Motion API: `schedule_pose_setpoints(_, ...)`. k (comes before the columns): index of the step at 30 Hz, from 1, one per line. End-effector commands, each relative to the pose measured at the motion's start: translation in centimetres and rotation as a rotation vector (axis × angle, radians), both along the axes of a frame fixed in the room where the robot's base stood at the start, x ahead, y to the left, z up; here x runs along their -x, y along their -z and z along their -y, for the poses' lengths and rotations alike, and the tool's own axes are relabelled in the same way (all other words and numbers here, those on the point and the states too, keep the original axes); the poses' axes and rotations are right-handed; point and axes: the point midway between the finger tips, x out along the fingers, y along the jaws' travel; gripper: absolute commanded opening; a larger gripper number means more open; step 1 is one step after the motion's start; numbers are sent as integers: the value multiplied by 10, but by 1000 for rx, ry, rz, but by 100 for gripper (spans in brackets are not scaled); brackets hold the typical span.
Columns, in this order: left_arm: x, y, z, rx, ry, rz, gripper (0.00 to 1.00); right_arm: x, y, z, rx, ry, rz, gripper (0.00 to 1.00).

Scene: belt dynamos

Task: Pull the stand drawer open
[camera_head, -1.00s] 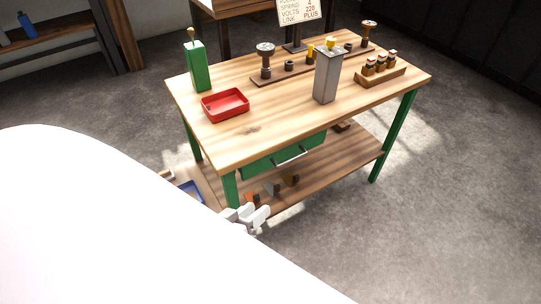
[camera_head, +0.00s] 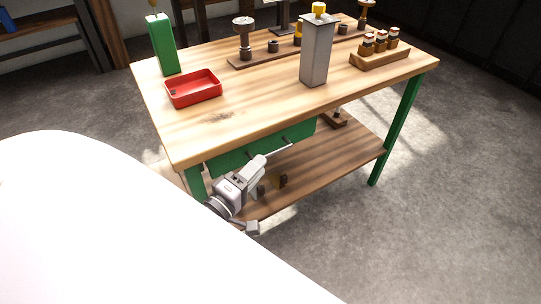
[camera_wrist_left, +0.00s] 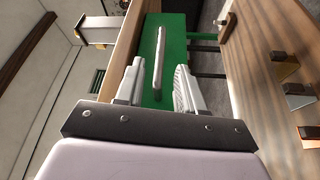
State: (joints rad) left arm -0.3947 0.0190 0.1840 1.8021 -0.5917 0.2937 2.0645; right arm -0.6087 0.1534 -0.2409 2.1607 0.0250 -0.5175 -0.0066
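The stand (camera_head: 250,110) is a wooden-topped table with green legs. Its green drawer (camera_head: 230,162) sits under the top's front edge and looks shut; its front also shows in the left wrist view (camera_wrist_left: 176,28). The drawer's pale bar handle (camera_head: 288,147) runs between my fingers' lines in the left wrist view (camera_wrist_left: 160,52). My left gripper (camera_head: 262,162) is at the drawer front and hides part of it. In the left wrist view the left gripper (camera_wrist_left: 158,82) is open, one finger on each side of the handle, with gaps visible. My right gripper is not in view.
A red tray (camera_head: 194,90), a green box (camera_head: 162,45), a grey block (camera_head: 316,55) and a wooden rack (camera_head: 380,58) stand on the top. A lower shelf (camera_head: 330,160) lies below the drawer. The floor (camera_head: 440,220) at the right is clear.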

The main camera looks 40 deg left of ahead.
Motion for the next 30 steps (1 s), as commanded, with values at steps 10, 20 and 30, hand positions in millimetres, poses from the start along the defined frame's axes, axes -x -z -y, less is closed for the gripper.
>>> schedule_pose_setpoints(10, -47, -3, 0, -2, 0, 1, 38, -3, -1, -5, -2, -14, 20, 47)
schedule_pose_setpoints(20, -61, -5, 0, -2, 0, -1, 38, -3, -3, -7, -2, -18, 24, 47)
schedule_pose_setpoints(30, -60, -5, 0, -2, 0, -1, 0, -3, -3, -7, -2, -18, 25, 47)
